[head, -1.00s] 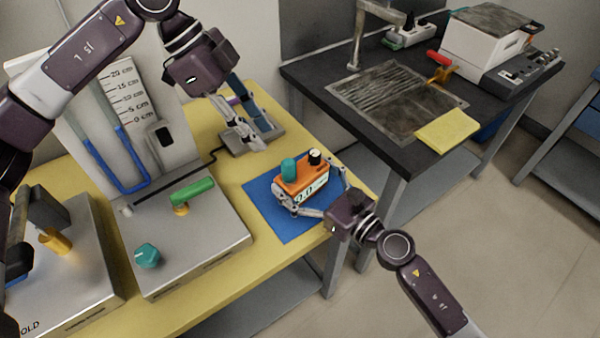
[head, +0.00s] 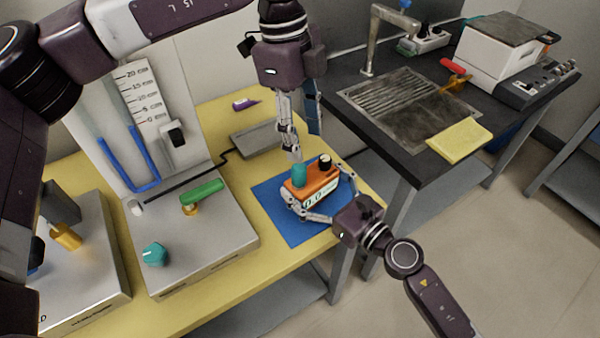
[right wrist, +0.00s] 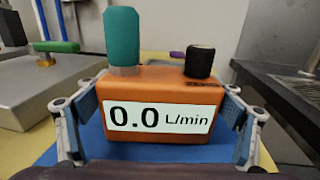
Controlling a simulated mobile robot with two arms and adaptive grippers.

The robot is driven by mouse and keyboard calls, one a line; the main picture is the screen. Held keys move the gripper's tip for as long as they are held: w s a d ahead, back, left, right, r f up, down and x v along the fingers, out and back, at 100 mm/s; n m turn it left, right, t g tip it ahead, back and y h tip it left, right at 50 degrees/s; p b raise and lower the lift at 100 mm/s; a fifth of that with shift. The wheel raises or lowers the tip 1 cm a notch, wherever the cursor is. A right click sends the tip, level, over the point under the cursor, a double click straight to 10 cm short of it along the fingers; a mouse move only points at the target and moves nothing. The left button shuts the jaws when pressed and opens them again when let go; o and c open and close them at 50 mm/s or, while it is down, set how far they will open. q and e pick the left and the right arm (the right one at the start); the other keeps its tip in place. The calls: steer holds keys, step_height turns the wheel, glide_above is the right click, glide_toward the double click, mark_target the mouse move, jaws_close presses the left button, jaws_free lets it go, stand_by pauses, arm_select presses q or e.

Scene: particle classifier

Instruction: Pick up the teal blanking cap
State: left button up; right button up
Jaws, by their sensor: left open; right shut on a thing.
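The teal blanking cap (head: 299,173) stands upright on the left top of the orange flow meter (head: 318,187), which reads 0.0 L/min. In the right wrist view the cap (right wrist: 122,37) is a tall teal cylinder on a grey fitting. My left gripper (head: 293,155) is open and points down just above the cap; whether it touches the cap I cannot tell. My right gripper (head: 316,215) is shut on the orange meter, its fingers on either side of the body, also seen in the right wrist view (right wrist: 160,112). The meter rests on the blue mat (head: 272,200).
A black cap (right wrist: 200,62) stands beside the teal one on the meter. At left is a grey manometer stand (head: 200,240) with a green handle (head: 202,192) and a teal knob (head: 154,254). A dark bench (head: 400,158) with a yellow pad (head: 458,142) stands at right.

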mark_target(299, 166)
arm_select(q)
steer(key=f+y, duration=0.1)
steer(key=f, duration=0.2)
steer(key=f+t+y, duration=0.1)
steer(key=f, duration=0.3)
steer(key=a+f+m+y, duration=0.1)
steer(key=f, duration=0.2)
steer(key=shift+w+f, duration=0.35)
steer(key=shift+w, duration=0.05)
steer(key=shift+c, duration=0.2)
steer(key=c, duration=1.1)
step_height(299, 166, up, 10)
steer(key=shift+r, duration=0.1)
